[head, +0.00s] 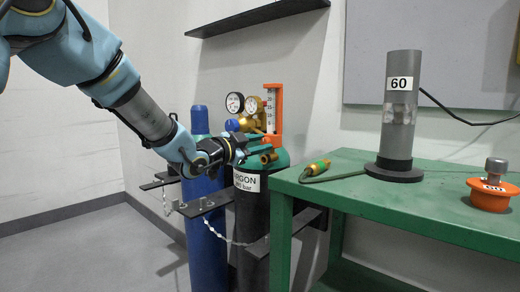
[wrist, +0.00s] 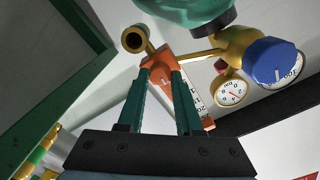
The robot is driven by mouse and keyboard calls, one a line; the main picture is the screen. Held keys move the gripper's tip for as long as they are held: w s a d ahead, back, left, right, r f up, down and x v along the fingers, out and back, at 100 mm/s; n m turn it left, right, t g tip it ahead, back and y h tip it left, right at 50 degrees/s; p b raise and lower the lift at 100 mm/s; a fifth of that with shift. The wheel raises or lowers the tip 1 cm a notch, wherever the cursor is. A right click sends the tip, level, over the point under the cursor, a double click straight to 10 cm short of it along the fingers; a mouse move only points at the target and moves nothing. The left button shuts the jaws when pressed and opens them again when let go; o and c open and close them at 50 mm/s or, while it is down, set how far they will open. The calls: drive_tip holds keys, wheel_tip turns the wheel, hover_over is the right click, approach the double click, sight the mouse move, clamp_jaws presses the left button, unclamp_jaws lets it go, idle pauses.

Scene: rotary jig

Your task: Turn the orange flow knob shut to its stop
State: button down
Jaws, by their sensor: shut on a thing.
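The orange flow knob (wrist: 163,76) sits between the two green fingers of my gripper (wrist: 163,70) in the wrist view. The fingers are shut on its sides, and a small light mark shows on its face. In the head view my gripper (head: 262,145) reaches in from the left to the front of the regulator, and its fingers largely hide the knob. The orange flowmeter body (head: 278,108) with its white scale stands upright above; its scale also shows behind the fingers in the wrist view. I cannot tell the knob's turn angle against its stop.
Two gauges (head: 235,103) and a blue knob (wrist: 276,62) sit close beside the flowmeter. The argon cylinder (head: 250,205) and a blue cylinder (head: 207,230) stand below. A green bench (head: 430,205) is at right, with a green-and-gold torch (head: 318,168) near its edge.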

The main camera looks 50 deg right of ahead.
idle(0.4)
drive_tip(key=c, duration=0.6)
unclamp_jaws()
drive_tip(key=a, duration=1.1)
drive_tip(key=shift+w, duration=0.3)
drive_tip(key=shift+d, duration=0.1)
